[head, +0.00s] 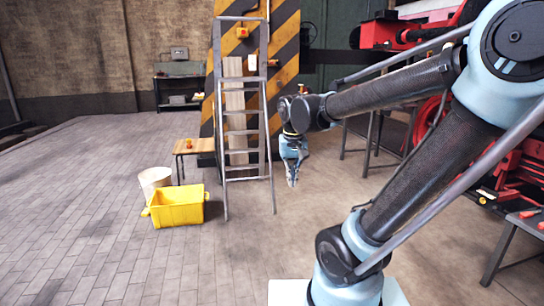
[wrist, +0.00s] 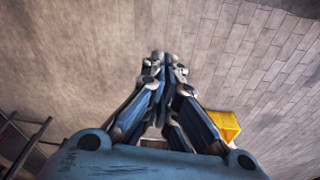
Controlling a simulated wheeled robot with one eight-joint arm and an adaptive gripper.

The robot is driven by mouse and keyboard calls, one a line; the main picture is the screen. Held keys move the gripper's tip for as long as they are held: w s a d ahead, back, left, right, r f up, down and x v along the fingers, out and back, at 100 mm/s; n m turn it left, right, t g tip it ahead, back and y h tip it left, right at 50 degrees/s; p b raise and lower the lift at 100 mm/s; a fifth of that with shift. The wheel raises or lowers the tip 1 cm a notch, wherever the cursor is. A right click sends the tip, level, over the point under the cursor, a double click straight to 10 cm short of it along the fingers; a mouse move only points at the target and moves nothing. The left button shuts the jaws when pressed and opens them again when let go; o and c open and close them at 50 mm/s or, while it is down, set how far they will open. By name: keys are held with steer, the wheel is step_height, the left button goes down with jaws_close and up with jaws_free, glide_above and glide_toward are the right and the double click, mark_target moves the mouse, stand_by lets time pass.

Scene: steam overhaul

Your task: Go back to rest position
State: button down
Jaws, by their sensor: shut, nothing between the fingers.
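My gripper (head: 292,183) hangs at the end of my outstretched arm in the head view, pointing down above the floor, just right of the ladder. In the wrist view its two fingers (wrist: 164,62) meet at the tips, so it is shut and empty. Only floor shows beyond the fingertips. It touches nothing that I can see.
A grey stepladder (head: 228,133) stands left of my gripper, before a striped pillar (head: 284,60). A yellow crate (head: 178,215), a pale bucket (head: 153,180) and a small wooden table (head: 195,146) stand further left. Red machinery (head: 430,118) is at right. The left floor is clear.

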steer(key=s+d+f, duration=1)
steer(key=s+d, duration=0.2)
steer(key=shift+s+d+m, duration=0.15)
steer(key=shift+s+m, duration=0.1)
steer(key=shift+m, duration=0.15)
